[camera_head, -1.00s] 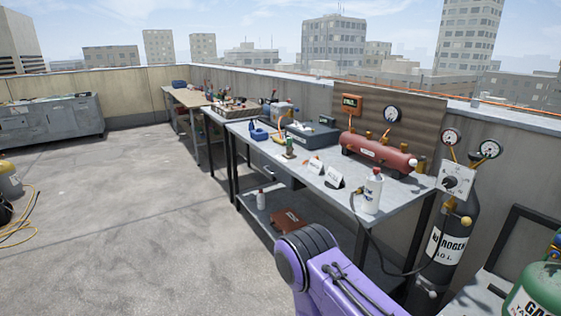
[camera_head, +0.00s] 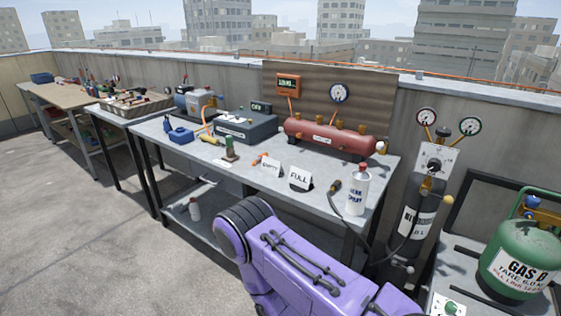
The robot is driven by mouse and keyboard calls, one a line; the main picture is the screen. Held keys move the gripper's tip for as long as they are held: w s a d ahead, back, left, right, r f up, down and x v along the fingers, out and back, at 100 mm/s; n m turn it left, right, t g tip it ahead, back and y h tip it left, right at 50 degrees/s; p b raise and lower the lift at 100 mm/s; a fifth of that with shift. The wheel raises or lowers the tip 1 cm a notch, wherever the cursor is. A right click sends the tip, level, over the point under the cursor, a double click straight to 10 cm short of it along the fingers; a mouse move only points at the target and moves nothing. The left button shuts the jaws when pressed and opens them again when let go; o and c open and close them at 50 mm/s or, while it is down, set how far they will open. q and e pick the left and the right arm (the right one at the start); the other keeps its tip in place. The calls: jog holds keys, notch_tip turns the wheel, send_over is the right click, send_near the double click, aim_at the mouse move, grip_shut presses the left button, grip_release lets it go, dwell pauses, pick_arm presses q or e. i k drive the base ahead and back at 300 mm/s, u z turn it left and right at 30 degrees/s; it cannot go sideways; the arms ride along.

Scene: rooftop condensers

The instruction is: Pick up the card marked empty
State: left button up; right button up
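Two small white tent cards stand side by side on the grey metal bench (camera_head: 232,178). The card marked EMPTY (camera_head: 270,167) is on the left, with a small orange-tipped item touching or close to its left side. The card marked FULL (camera_head: 299,177) stands just to its right and a little nearer. A purple arm link of mine fills the lower middle, in front of the bench. Neither of my grippers shows, so I cannot see whether they hold anything.
A dark grey case (camera_head: 246,127) and blue item (camera_head: 180,135) are farther left. A nitrogen cylinder (camera_head: 415,215) and green gas tank (camera_head: 520,262) stand right of the bench.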

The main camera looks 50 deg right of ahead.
aim_at(272, 167)
jog(key=z, duration=0.65)
jog(key=i, duration=0.8)
jog(key=z, duration=0.9)
